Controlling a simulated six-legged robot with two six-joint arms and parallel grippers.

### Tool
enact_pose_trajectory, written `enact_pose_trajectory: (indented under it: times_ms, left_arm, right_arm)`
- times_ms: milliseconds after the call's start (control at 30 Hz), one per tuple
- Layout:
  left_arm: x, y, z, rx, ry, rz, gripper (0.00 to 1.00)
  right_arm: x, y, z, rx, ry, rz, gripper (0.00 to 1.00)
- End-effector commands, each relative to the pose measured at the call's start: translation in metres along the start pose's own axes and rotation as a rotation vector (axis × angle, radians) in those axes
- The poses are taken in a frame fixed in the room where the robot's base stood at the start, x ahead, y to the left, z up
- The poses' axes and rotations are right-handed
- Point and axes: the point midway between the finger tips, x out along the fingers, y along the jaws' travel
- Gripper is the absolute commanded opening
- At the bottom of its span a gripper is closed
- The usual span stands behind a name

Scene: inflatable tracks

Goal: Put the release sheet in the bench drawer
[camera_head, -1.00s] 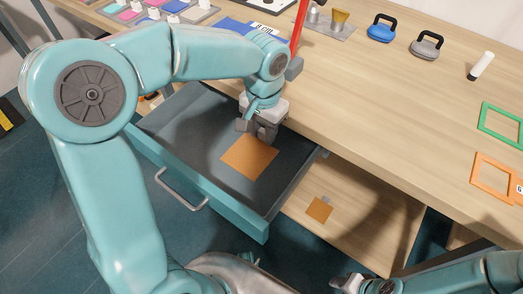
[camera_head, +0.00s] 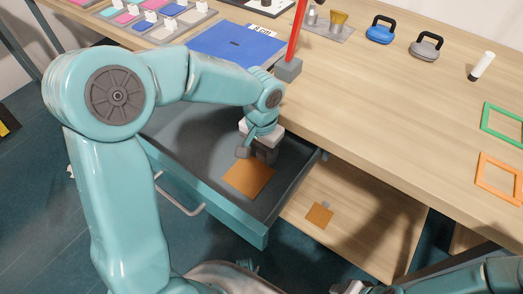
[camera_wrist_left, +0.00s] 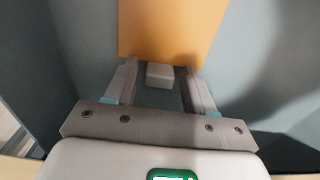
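The release sheet is an orange-brown square (camera_head: 248,180) lying inside the open bench drawer (camera_head: 190,127), near its right front corner. In the left wrist view, the sheet (camera_wrist_left: 172,28) has a grey block-like tab at its near edge. My left gripper (camera_head: 258,156) is down in the drawer at the sheet's back edge. In the wrist view its two fingers (camera_wrist_left: 160,70) stand apart on either side of the tab, with a gap showing on both sides. My right gripper (camera_head: 352,288) is mostly cut off at the bottom edge, its fingers unclear.
A smaller orange square with a grey tab (camera_head: 319,215) lies on a lower wooden shelf (camera_head: 365,225). The bench top holds a blue sheet (camera_head: 235,45), a red post (camera_head: 296,35), blue and grey handled weights, a white cylinder and coloured frames. The drawer's left part looks clear.

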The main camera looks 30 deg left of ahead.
Motion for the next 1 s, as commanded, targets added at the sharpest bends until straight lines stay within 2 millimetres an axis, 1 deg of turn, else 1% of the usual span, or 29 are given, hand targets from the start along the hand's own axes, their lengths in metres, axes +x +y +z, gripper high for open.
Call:
enact_pose_trajectory:
  times_ms: [267, 367, 467, 700, 800, 900, 1000]
  left_arm:
    - [-0.001, 0.000, 0.000, 0.000, 0.000, 0.000, 0.58]
    - [-0.008, 0.000, 0.000, 0.000, 0.001, 0.000, 0.58]
    - [-0.024, 0.000, -0.001, 0.000, 0.004, -0.001, 0.58]
    - [-0.081, 0.000, -0.001, 0.000, 0.004, -0.001, 0.58]
    - [-0.100, 0.000, -0.001, 0.000, 0.004, 0.001, 0.58]
    - [-0.114, 0.000, -0.001, 0.001, 0.002, 0.000, 0.58]
    - [-0.121, 0.000, 0.000, 0.001, 0.001, 0.000, 0.58]
  right_arm:
    - [-0.001, 0.000, 0.000, 0.000, 0.000, 0.000, 0.43]
    - [-0.005, -0.002, 0.000, 0.000, 0.000, 0.000, 0.43]
    - [-0.009, -0.003, 0.000, 0.000, 0.000, 0.000, 0.43]
    - [-0.022, -0.008, 0.000, 0.000, 0.000, 0.000, 0.43]
    - [-0.025, -0.009, 0.000, 0.000, 0.000, 0.000, 0.43]
    - [-0.028, -0.010, 0.001, 0.000, 0.000, 0.000, 0.43]
    - [-0.029, -0.011, 0.001, 0.000, 0.000, 0.000, 0.43]
